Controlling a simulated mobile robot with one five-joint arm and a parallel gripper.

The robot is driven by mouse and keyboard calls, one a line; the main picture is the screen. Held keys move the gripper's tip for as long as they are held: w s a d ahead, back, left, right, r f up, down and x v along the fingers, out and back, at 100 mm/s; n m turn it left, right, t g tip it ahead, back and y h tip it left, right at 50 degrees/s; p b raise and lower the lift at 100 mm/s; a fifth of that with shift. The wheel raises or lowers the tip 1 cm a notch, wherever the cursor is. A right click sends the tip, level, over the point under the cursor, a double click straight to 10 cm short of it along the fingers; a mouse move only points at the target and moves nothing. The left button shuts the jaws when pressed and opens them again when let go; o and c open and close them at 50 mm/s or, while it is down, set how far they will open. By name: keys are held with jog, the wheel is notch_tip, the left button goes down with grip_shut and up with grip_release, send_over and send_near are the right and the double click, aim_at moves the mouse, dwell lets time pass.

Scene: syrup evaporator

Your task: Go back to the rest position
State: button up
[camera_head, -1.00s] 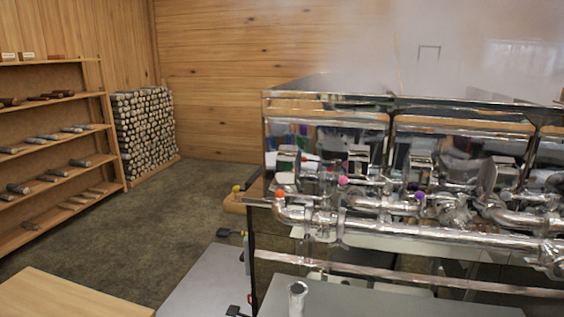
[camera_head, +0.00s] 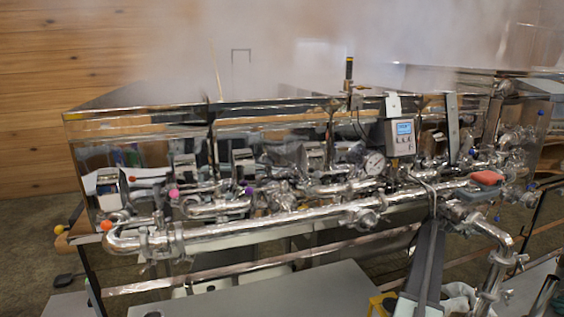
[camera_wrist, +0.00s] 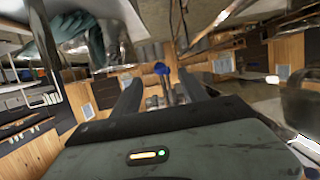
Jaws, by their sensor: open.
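My gripper (camera_wrist: 160,88) shows in the wrist view as two dark fingers reaching forward from a dark grey body. The fingers are apart, and I see nothing held between them. A blue knob (camera_wrist: 161,69) shows beyond the fingertips, in the gap between them; its distance is hard to judge. I cannot make out the gripper for sure in the head view. The shiny steel evaporator (camera_head: 150,122) fills the middle of the head view, with steam rising above it. A steel pipe (camera_head: 290,222) runs along its front.
A control box with a lit screen (camera_head: 401,138) and a round gauge (camera_head: 374,163) sit on the evaporator's front. A red-handled part (camera_head: 487,178) is at the right. A grey surface (camera_head: 260,295) lies below the pipes. Bare floor shows at the left.

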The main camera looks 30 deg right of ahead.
jog(key=shift+a, duration=0.1)
jog(key=b+x, duration=0.2)
jog(key=x, duration=0.6)
jog(key=shift+w+f+b, duration=0.15)
jog(key=shift+b, duration=0.25)
jog(key=shift+a, duration=0.45)
jog(key=shift+w+a, duration=0.1)
